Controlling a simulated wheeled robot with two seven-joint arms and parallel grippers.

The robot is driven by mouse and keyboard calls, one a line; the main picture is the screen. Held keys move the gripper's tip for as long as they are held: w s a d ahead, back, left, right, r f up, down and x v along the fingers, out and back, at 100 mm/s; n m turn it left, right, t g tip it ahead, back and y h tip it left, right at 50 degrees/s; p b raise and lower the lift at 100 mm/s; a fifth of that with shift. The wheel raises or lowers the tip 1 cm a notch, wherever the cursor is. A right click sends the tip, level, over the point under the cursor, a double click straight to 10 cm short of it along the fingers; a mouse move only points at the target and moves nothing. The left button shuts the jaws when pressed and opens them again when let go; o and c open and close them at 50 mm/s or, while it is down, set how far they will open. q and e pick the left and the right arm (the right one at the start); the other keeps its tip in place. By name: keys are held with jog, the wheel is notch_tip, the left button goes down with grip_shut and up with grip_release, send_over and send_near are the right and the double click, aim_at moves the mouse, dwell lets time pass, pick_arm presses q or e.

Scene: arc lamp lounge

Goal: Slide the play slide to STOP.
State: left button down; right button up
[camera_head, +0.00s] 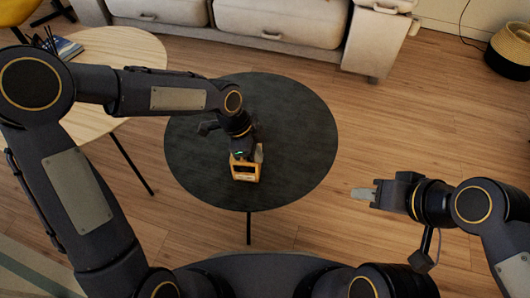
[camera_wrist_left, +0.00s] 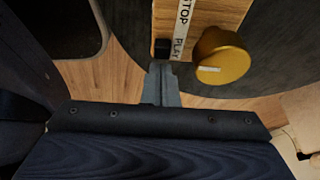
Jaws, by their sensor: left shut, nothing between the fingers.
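The play slide is a small black block (camera_wrist_left: 162,48) on a wooden-faced device (camera_wrist_left: 212,14) in the left wrist view. It sits at the PLAY end of a white strip (camera_wrist_left: 181,28) lettered STOP and PLAY. The device (camera_head: 245,171) stands on the dark round table in the head view. My left gripper (camera_wrist_left: 161,72) is shut and empty, its tips just below the block; I cannot tell if they touch. It also shows in the head view, over the device (camera_head: 243,153). My right gripper (camera_head: 362,194) is out at the right, beyond the table; its finger gap is unclear.
A gold knob (camera_wrist_left: 222,56) stands on the device, right of the slide. The dark round table (camera_head: 300,130) is otherwise bare. A lighter wooden table (camera_head: 125,50) is at the left, a sofa (camera_head: 280,22) behind, and a basket (camera_head: 510,50) at the far right.

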pick_arm(q)
jog(key=shift+a, duration=0.25)
jog(key=a, duration=0.1)
jog(key=a+p, duration=0.1)
jog(key=a, duration=0.1)
jog(key=shift+w+a+r+p, duration=0.15)
jog(key=shift+w+a+p, duration=0.05)
jog(key=shift+w+p, duration=0.1)
jog(key=shift+a, duration=0.2)
pick_arm(e)
jog(key=shift+r, duration=0.7)
pick_arm(q)
jog(key=shift+d, duration=0.1)
